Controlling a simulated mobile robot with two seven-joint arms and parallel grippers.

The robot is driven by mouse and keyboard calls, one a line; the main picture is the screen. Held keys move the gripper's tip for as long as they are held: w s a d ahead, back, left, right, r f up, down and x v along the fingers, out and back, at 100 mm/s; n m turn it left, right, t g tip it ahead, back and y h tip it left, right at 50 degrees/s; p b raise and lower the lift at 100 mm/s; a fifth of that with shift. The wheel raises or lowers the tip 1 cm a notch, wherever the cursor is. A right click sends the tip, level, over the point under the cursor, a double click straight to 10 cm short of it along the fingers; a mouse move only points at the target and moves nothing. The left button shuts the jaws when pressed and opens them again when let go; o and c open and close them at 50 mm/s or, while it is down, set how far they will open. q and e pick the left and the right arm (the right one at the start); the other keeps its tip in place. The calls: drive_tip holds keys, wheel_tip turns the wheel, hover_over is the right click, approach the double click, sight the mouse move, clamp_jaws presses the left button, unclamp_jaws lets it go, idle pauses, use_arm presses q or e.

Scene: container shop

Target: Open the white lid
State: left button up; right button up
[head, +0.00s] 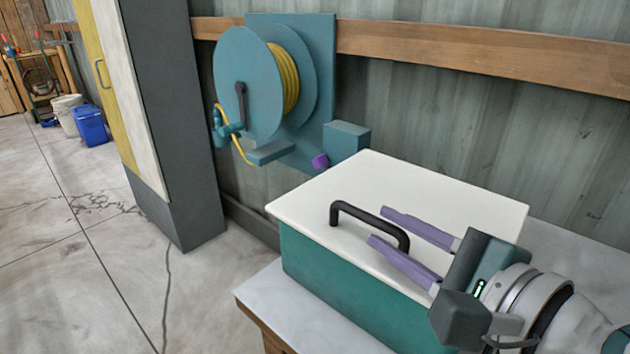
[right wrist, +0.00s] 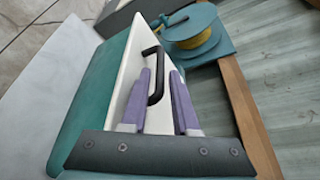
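The white lid (head: 300,205) lies flat and closed on a teal box (head: 325,275), which stands on a pale-topped table. A black bar handle (head: 365,215) is fixed on the lid. My right gripper (head: 377,225) is open over the lid. Its two purple fingers are apart, with part of the handle between their tips. The right wrist view shows the handle (right wrist: 158,70) between the fingers (right wrist: 161,71), with a gap visible; whether either finger touches it I cannot tell. The lid (right wrist: 122,88) also shows there beside the teal box wall (right wrist: 98,85). My left gripper is not in view.
A teal hose reel (head: 250,85) with yellow hose hangs on the corrugated wall behind the box. A blue bin (head: 91,124) and a white bucket (head: 66,113) are far left. The floor between is clear.

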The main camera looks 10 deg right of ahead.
sight(371, 222)
drive_tip(key=x, duration=0.5)
drive_tip(key=shift+w+a+b, duration=0.1)
drive_tip(key=shift+w+b, duration=0.15)
drive_tip(key=shift+b, duration=0.05)
clamp_jaws()
idle(1.1)
